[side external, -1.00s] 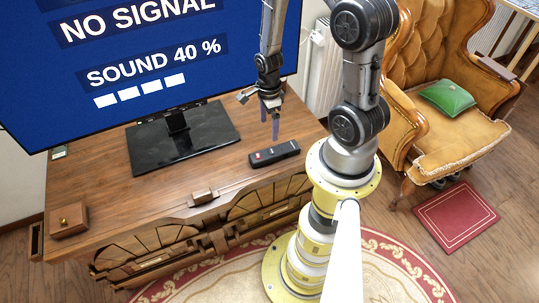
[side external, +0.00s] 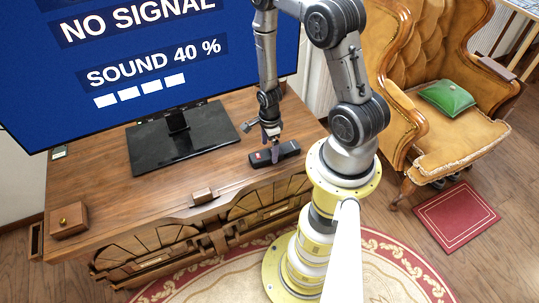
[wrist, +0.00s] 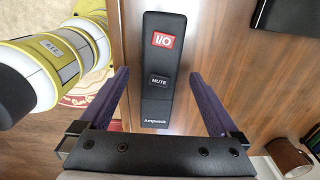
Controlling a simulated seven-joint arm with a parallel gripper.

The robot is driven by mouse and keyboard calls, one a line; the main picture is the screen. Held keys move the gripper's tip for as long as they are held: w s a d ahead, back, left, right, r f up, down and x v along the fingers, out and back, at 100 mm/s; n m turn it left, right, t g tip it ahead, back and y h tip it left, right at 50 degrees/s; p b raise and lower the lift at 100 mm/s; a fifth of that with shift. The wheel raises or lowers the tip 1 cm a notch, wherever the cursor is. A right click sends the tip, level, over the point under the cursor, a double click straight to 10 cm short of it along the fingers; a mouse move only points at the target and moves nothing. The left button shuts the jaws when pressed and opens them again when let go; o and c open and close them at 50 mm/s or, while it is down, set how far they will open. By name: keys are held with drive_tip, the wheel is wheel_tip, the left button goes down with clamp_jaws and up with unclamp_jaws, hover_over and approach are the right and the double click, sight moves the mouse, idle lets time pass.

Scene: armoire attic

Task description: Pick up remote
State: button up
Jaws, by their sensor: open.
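The black remote (side external: 287,151) lies flat on the wooden cabinet top, near its front right edge. In the wrist view the remote (wrist: 161,100) shows a red I/O button and a MUTE button, and lies lengthwise between my two fingers. My gripper (side external: 274,154) is low over the remote in the side view. In the wrist view my gripper (wrist: 157,80) is open, with a purple finger on each side of the remote and a gap on both sides. The fingers partly hide the remote in the side view.
The TV stand base (side external: 180,136) stands on the cabinet (side external: 105,185) to the left. A brown cup-like object (wrist: 288,155) shows at lower right in the wrist view. Bare wood surrounds the remote.

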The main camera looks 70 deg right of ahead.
drive_tip(key=shift+f, duration=0.85)
clamp_jaws()
